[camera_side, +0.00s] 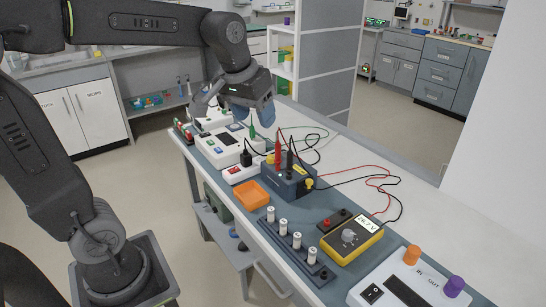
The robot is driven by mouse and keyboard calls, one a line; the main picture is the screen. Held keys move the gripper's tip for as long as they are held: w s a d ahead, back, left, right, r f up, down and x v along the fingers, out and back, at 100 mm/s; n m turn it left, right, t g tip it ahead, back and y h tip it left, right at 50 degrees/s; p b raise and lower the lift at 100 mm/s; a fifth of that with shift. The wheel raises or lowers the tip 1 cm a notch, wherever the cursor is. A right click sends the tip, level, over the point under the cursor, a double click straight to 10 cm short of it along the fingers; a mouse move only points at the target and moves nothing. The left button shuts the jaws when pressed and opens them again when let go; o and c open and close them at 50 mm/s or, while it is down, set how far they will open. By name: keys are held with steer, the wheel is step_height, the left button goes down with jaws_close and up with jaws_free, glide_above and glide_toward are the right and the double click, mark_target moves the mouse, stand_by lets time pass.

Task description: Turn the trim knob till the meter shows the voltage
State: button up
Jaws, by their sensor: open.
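A yellow meter (352,240) lies on the bench at the front right, with a grey dial and a lit display (368,224) ending in "V"; its digits are too small to read surely. A blue-grey box (283,184) stands mid-bench with a red probe (277,150) and a black probe (290,160) upright at its top. A small yellow knob (309,184) sits on its right side; I cannot tell surely that it is the trim knob. My gripper (242,112) is open above the rear of the bench, behind and left of the box, and appears empty.
Red and black leads (372,180) loop across the white bench right of the box. An orange tray (252,195), a rack of white cylinders (297,240) and a white unit (408,288) stand near the front. White devices (228,146) stand under my gripper.

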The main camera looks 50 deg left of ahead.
steer(key=w+a+f+n+g, duration=0.1)
steer(key=w+a+n, duration=0.1)
steer(key=w+a, duration=0.4)
steer(key=n+g, duration=0.3)
steer(key=n, duration=0.2)
glide_above(271, 156)
step_height(271, 156, down, 15)
steer(key=shift+h, duration=0.3)
step_height(271, 156, down, 14)
steer(key=shift+s+d+r, duration=0.1)
steer(key=shift+r, duration=0.15)
